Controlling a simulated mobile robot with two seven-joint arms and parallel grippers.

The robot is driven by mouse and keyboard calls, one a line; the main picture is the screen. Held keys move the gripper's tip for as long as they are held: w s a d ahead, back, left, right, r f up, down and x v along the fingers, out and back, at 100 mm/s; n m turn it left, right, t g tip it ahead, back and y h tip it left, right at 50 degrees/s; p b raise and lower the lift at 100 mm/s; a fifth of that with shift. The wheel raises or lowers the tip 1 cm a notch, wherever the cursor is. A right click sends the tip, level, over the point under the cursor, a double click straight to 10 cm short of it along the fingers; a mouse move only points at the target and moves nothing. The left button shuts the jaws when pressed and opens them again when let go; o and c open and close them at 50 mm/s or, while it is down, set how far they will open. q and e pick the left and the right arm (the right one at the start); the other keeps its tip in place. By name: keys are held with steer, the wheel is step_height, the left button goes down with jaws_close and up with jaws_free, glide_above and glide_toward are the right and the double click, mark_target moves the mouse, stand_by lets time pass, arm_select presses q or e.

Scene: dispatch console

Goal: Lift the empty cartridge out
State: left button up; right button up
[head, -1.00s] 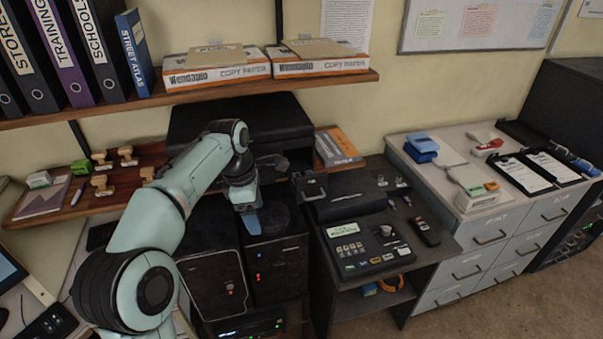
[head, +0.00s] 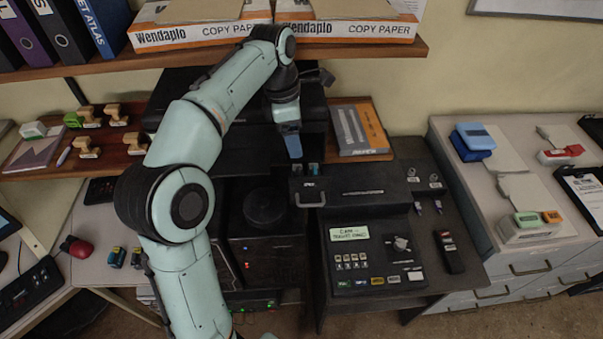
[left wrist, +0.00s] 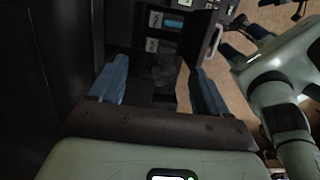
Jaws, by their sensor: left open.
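My left gripper (head: 292,150) points down just behind and left of the dark desk machine (head: 372,235). In the left wrist view its two blue fingers (left wrist: 160,88) stand wide apart, with no cartridge between them. Ahead of them are two labelled bays in the machine; the farther has a teal cartridge end (left wrist: 174,25), and the nearer (left wrist: 162,46) looks grey and dark. Small teal bits (head: 313,169) show beside the fingers in the head view. Which cartridge is empty cannot be told. My right arm appears at the right of the wrist view, its gripper (left wrist: 246,42) unclear.
The machine's dark cover (head: 350,190) with a metal handle (head: 310,198) lies close to my left gripper.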

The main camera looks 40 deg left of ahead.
arm_select(q)
glide_above(297, 167)
steer(key=f, duration=0.4)
steer(key=shift+s+a+f+b, duration=0.1)
steer(key=shift+s+f+b, duration=0.15)
steer(key=shift+b, duration=0.15)
steer(key=shift+w+f, duration=0.25)
steer(key=shift+f, duration=0.2)
step_height(297, 167, down, 5)
steer(key=shift+s+r+b, duration=0.15)
steer(key=shift+r+b, duration=0.05)
steer(key=shift+b, duration=0.3)
arm_select(e)
steer(key=s+f, duration=0.3)
arm_select(q)
steer(key=c, duration=1.1)
steer(key=shift+r, duration=0.15)
